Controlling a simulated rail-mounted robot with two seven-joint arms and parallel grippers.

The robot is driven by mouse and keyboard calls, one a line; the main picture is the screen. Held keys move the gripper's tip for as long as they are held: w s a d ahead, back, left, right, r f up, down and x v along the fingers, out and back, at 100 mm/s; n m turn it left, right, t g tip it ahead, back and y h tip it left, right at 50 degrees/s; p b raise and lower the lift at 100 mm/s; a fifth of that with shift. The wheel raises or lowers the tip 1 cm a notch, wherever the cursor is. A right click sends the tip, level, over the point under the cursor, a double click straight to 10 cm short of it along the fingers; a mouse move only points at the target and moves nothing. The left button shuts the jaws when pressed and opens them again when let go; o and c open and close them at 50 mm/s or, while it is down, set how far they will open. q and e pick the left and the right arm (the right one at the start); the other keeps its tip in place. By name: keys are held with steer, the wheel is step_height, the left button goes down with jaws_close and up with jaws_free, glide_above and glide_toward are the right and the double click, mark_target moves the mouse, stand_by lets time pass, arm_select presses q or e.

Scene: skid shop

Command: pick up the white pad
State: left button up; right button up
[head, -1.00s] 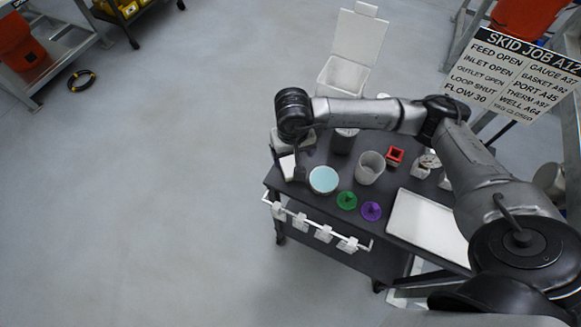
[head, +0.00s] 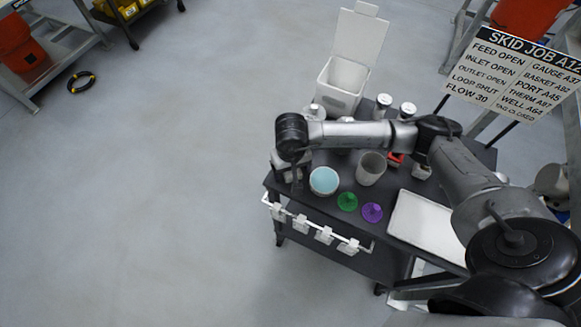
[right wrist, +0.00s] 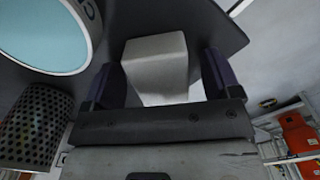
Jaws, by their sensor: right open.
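The white pad (right wrist: 155,62) shows in the right wrist view as a pale block near the corner of the dark cart top. It lies between the two dark fingers of my right gripper (right wrist: 160,80), with some gap on the finger sides. The gripper is open; whether a finger touches the pad I cannot tell. In the head view my right gripper (head: 296,178) is low over the left corner of the cart, and it and the wrist mostly hide the pad there. My left gripper is in neither view.
A light-blue-topped round container (head: 323,180) stands close right of the gripper, with a grey cup (head: 370,170) beyond. Green (head: 347,201) and purple (head: 372,212) pieces and a white tray (head: 425,226) lie nearer. A white open-lidded bin (head: 342,82) stands behind. A perforated cylinder (right wrist: 32,125) is near the wrist.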

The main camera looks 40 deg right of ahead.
steer(key=shift+r, duration=0.1)
steer(key=c, duration=1)
